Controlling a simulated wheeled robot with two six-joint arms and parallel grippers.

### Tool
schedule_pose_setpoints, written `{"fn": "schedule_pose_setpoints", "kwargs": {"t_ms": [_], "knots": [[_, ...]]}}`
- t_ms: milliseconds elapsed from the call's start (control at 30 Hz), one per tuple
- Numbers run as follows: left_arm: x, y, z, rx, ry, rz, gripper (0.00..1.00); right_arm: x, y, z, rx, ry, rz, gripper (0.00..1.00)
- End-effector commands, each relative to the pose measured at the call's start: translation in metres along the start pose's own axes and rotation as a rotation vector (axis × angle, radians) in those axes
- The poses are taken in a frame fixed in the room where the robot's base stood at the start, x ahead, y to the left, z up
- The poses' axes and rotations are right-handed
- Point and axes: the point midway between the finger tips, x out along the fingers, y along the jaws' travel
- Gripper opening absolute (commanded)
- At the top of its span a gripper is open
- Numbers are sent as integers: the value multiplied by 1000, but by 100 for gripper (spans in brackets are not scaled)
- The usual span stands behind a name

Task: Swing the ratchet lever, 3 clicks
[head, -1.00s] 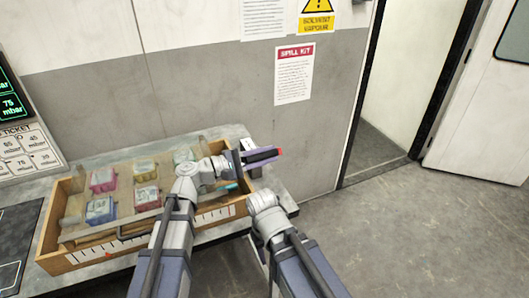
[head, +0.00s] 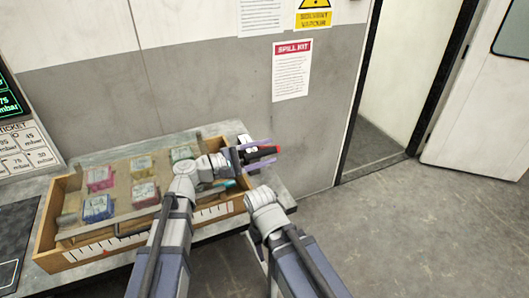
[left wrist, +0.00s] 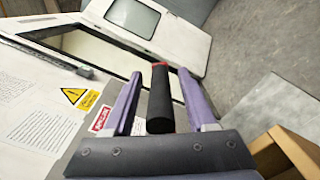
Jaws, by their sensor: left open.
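The ratchet lever shows as a black handle with a red tip (head: 260,151) at the right end of the wooden box, in the head view. In the left wrist view the black handle (left wrist: 160,100) stands between the two purple fingers. My left gripper (head: 259,153) is open, with one finger on each side of the handle; gaps show between them in the left wrist view (left wrist: 161,95). The lever's base is hidden behind my gripper and wrist. My right arm shows in the head view, but its gripper does not.
The wooden box (head: 47,235) on the grey bench holds several coloured blocks, such as a pink one (head: 100,178) and a blue one (head: 97,208). A white scale runs along its front. A wall (head: 215,110) stands behind; a doorway and open floor (head: 420,230) lie right.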

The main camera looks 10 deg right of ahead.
Motion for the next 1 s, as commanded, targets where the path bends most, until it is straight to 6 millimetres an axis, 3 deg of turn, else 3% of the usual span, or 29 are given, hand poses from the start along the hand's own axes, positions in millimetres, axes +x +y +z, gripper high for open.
{"fn": "schedule_pose_setpoints", "kwargs": {"t_ms": [167, 600, 1000], "knots": [[-8, 0, 0, 0, 1, 1, 57, 0, 0, 0, 0, 0, 0, 50], [-71, 0, 0, 0, 2, 1, 57, 0, 0, 0, 0, 0, 0, 50], [-78, 0, 0, 0, 0, 0, 57, 0, 0, 0, 0, 0, 0, 50]]}}
